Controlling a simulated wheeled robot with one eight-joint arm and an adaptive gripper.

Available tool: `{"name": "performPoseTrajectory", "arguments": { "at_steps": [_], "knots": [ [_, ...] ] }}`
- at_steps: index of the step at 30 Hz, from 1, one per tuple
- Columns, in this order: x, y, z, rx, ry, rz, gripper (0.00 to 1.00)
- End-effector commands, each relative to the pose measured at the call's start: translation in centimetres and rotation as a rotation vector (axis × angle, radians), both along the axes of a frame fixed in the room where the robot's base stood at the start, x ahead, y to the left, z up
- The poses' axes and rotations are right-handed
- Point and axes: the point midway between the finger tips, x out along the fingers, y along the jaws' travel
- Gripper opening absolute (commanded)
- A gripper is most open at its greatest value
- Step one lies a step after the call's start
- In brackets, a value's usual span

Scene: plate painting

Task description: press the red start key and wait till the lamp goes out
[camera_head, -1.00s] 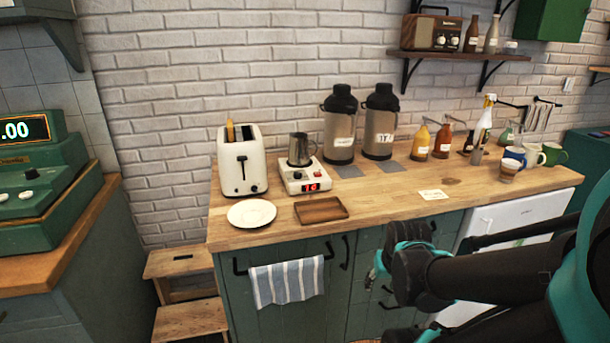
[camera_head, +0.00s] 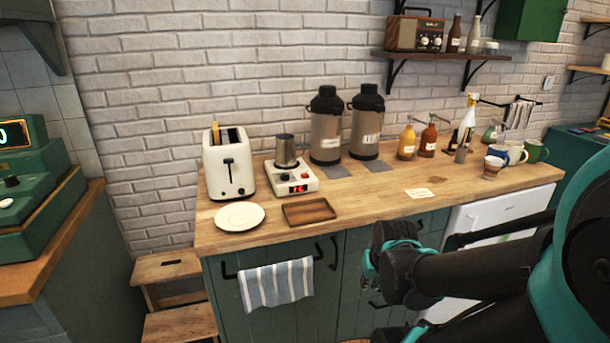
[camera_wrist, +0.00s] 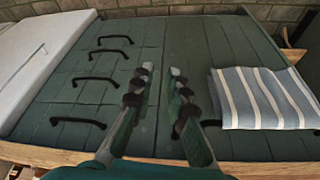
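A white hot-plate unit (camera_head: 282,183) stands on the wooden counter, with a metal pitcher (camera_head: 286,150) on top. Its front carries a black knob (camera_head: 292,181) and a lit red display (camera_head: 298,189), too small to read surely. A small red spot, possibly the start key (camera_head: 305,175), shows beside the knob. I cannot make out a separate lamp. My gripper (camera_head: 370,267) is low in front of the cabinet, right of and below the unit, touching nothing. In the wrist view its two fingers (camera_wrist: 158,72) are apart and empty, facing the cabinet front; the unit is not in that view.
A toaster (camera_head: 228,165), a white plate (camera_head: 239,217) and a wooden tray (camera_head: 308,211) surround the unit. Two dispensers (camera_head: 326,130) stand behind it to the right. A striped towel (camera_head: 277,284) hangs below the counter edge. A step stool (camera_head: 165,268) stands at left.

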Motion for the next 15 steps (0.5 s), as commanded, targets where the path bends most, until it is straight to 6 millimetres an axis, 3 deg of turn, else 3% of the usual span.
{"name": "performPoseTrajectory", "arguments": {
  "at_steps": [3,15],
  "knots": [
    [0.00,0.00,0.00,0.000,0.000,0.000,0.00],
    [0.00,0.00,0.00,0.000,0.000,0.000,0.00]
  ]
}}
